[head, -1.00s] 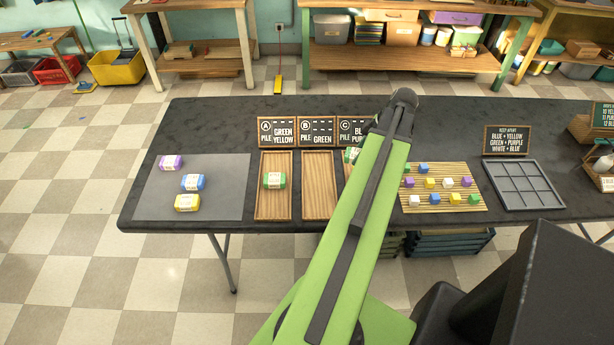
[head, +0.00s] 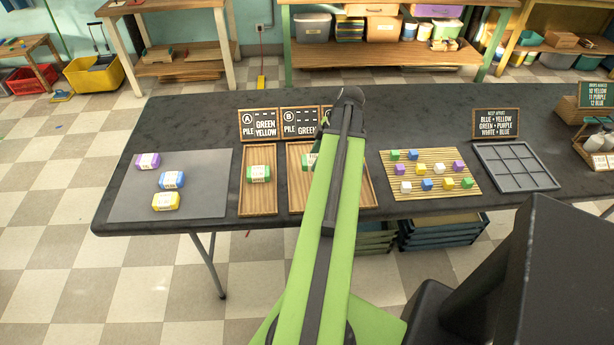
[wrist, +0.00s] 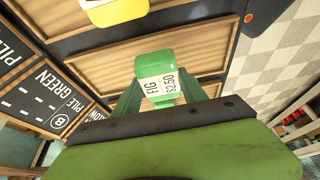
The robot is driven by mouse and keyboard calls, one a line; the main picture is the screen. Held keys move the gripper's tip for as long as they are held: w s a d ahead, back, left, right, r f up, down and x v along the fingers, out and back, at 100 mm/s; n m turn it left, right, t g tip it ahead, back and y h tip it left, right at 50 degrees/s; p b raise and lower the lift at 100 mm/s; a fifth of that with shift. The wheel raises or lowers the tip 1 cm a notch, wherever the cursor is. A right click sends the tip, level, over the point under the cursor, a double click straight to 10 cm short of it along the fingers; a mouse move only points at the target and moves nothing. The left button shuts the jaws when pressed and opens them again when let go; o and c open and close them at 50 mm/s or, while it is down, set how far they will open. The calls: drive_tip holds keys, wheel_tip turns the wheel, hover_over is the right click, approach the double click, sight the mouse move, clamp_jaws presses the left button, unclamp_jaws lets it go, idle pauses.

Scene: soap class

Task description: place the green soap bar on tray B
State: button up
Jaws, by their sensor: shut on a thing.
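A green soap bar (wrist: 155,75) with a white "FIG" label is between the fingers of my gripper (wrist: 158,95), which is shut on it. In the wrist view it appears over tray B (wrist: 100,55); I cannot tell whether it touches the tray. Tray B (head: 298,195) is partly behind my arm. The sign marked B and "PILE GREEN" (wrist: 50,100) stands at its far end. Another green bar (head: 259,174) lies in tray A (head: 258,207).
A yellow bar (wrist: 118,10) lies in the tray beside B. A grey mat (head: 205,200) at left holds purple, blue and yellow bars. A slatted mat with small cubes (head: 430,175) and a grey divided tray (head: 515,166) lie to the right.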

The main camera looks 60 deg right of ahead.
sight(309, 156)
drive_tip(key=w+f, duration=0.1)
drive_tip(key=w+f+b, duration=0.1)
drive_tip(key=w, duration=0.1)
drive_tip(key=shift+a, duration=0.2)
wheel_tip(309, 156, down, 4)
drive_tip(key=b, duration=0.4)
drive_tip(key=shift+f, duration=0.1)
drive_tip(key=shift+r, duration=0.25)
drive_tip(key=shift+f, duration=0.25)
drive_tip(key=o, duration=1.5)
drive_tip(key=shift+r, duration=0.1)
drive_tip(key=p+v, duration=1.1)
drive_tip(key=v, duration=0.1)
drive_tip(key=shift+w+a, duration=0.1)
drive_tip(key=shift+w, duration=0.05)
drive_tip(key=shift+s+r+p, duration=0.2)
drive_tip(key=shift+r+p, duration=0.05)
drive_tip(key=shift+p, duration=0.05)
drive_tip(key=shift+f, duration=0.1)
